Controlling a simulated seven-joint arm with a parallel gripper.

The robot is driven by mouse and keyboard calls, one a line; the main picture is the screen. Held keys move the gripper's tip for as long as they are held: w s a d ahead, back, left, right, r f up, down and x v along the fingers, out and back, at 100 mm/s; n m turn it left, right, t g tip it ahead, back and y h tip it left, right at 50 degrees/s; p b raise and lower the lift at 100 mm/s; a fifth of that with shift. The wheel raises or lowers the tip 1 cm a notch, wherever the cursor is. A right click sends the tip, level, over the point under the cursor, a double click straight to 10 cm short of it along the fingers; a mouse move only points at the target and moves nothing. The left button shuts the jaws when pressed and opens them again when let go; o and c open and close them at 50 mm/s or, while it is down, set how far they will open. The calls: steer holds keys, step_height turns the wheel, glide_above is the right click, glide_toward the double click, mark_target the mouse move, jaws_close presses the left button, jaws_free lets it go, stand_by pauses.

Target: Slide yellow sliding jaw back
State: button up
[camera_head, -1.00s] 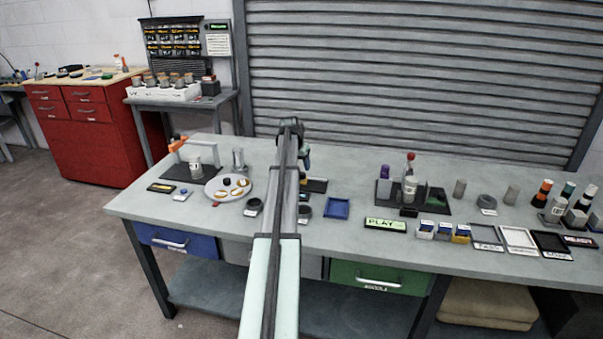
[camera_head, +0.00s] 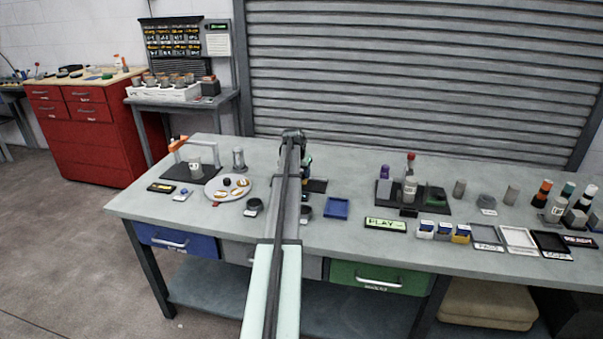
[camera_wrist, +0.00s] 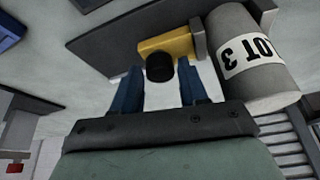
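In the wrist view, the yellow sliding jaw (camera_wrist: 177,44) lies just beyond my gripper (camera_wrist: 160,82), with a round black knob (camera_wrist: 160,67) on its near side. The two blue fingers are apart, one on each side of the knob as seen from this camera; I cannot tell whether they touch it. A grey cylinder (camera_wrist: 251,75) marked "LOT 3" stands directly right of the jaw, against a grey block. In the head view, my arm hides most of the fixture, and the jaw cannot be made out; only part of the dark base (camera_head: 316,186) shows.
A blue tray (camera_head: 337,208) and dark round pieces (camera_head: 306,211) lie in front of the fixture. A round plate (camera_head: 227,188) is to the left. A dark mat (camera_head: 432,203) with bottles is to the right. Bare bench lies behind the fixture.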

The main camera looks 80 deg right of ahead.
jaws_close()
steer(key=shift+s, duration=2.1)
steer(key=shift+o, duration=1.6)
jaws_free()
steer(key=shift+r, duration=0.15)
